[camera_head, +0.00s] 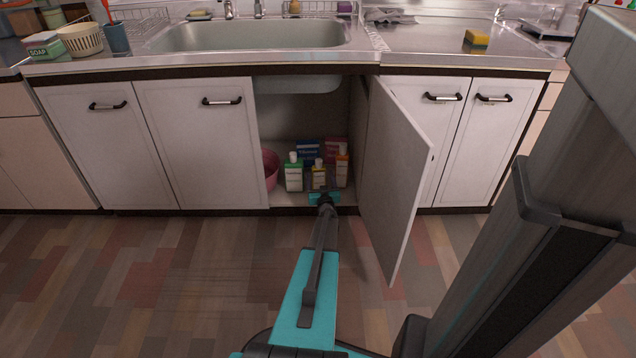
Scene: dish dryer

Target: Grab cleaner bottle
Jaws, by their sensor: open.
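Several cleaner bottles stand upright on the floor of the open cabinet under the sink. A white bottle with a green label (293,172) is on the left, a smaller yellow-labelled bottle (318,176) is in the middle, and an orange-and-white bottle (342,166) is on the right. Which one the task means cannot be told. My gripper (323,197) is open at the cabinet's front edge, low and just in front of the middle bottle. Its fingers look small, and I cannot tell whether they touch a bottle.
Blue (306,151) and dark red (335,150) boxes stand behind the bottles. A pink bowl (270,168) is at the cabinet's left. The open door (395,175) juts out right of my arm. The sink basin (297,84) hangs above. The floor (150,270) at left is clear.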

